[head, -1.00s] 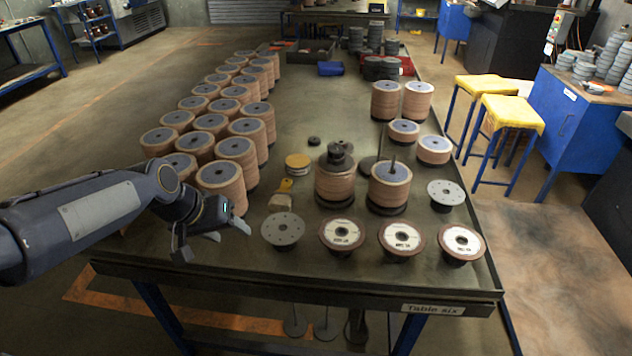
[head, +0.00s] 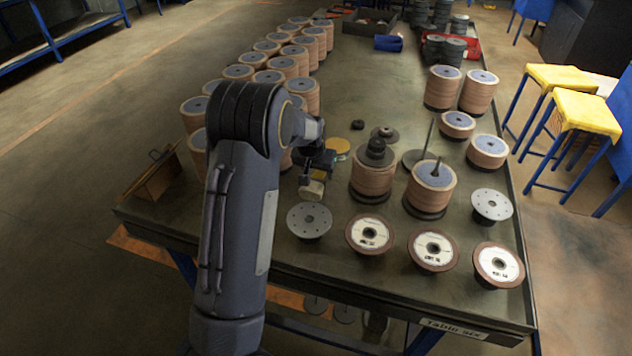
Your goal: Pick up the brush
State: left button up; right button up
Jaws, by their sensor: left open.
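The brush (head: 311,189) lies on the table beside the left stack of flap discs. Its pale bristle end shows, and most of its handle is hidden by my left gripper. My left gripper (head: 317,171) is open, right over the brush, pointing down at it. The view does not show whether the fingers touch the brush. My right gripper is not in view.
Two disc stacks (head: 372,175) (head: 431,187) on spindles stand right of the brush. A grey perforated plate (head: 309,219) and several flap discs (head: 369,234) line the front. Rows of disc stacks (head: 270,77) fill the left. A small yellow disc (head: 338,146) lies just behind.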

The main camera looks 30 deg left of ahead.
pick_arm(q)
jog(key=shift+x, duration=0.9)
jog(key=shift+c, duration=0.3)
jog(key=c, duration=1)
jog(key=shift+r, duration=0.2)
jog(key=shift+r, duration=0.25)
notch_tip(320, 180, up, 2)
jog(key=shift+r, duration=0.15)
jog(key=s+r, duration=0.1)
jog(key=r, duration=0.1)
jog(key=s+d+r, duration=0.1)
jog(key=s+d+r+b, duration=0.1)
jog(key=s+r, duration=0.1)
jog(key=shift+s+r, duration=0.1)
jog(key=shift+r, duration=0.25)
jog(key=s+d+r+b, duration=0.1)
jog(key=s+d+r, duration=0.2)
jog(key=s, duration=0.5)
jog(key=shift+s+d+r, duration=0.35)
jog(key=shift+r, duration=0.25)
